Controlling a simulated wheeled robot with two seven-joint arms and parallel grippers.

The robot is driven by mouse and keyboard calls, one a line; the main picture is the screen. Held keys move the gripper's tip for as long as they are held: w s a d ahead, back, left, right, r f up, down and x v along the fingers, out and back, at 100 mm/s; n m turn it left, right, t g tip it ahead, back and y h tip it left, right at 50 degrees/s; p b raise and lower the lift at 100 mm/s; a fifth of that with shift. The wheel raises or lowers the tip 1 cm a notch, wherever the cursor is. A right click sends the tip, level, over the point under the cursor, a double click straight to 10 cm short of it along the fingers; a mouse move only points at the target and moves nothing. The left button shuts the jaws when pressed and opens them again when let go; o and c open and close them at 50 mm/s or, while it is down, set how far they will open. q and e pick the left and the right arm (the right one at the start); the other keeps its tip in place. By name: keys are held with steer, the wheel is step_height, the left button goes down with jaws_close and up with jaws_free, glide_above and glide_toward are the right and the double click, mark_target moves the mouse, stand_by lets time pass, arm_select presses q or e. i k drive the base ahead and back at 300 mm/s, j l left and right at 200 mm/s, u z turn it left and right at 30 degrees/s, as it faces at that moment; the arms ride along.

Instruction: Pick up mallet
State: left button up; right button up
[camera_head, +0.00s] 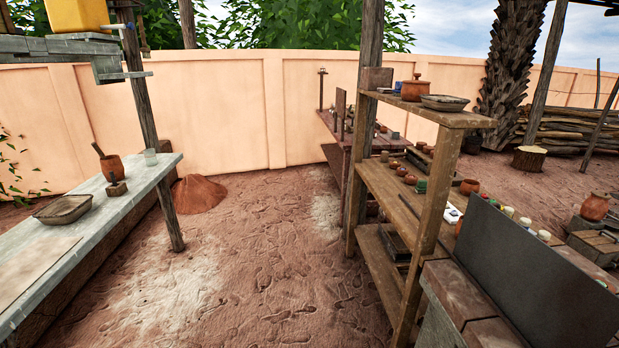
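A small dark brown block with a short upright handle (116,187) stands on the grey table at the left and looks like a mallet, but it is too small to be sure. It is beside a reddish-brown pot (112,168) with a stick leaning out of it. Neither of my grippers is in view.
A wooden shelf (425,228) with pots and small items stands at the right. Bare earth (265,290) lies open between them. A reddish mound (198,194) is behind a post (165,190).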

mark_target(385, 155)
steer(key=i+z, duration=0.25)
steer(key=i, duration=0.2)
steer(key=i+j+z, duration=0.25)
steer(key=i, duration=0.2)
steer(key=i+j+z, duration=0.1)
steer(key=i+z, duration=0.15)
steer(key=i, duration=0.25)
steer(key=i+j+z, duration=0.25)
steer(key=i, duration=0.15)
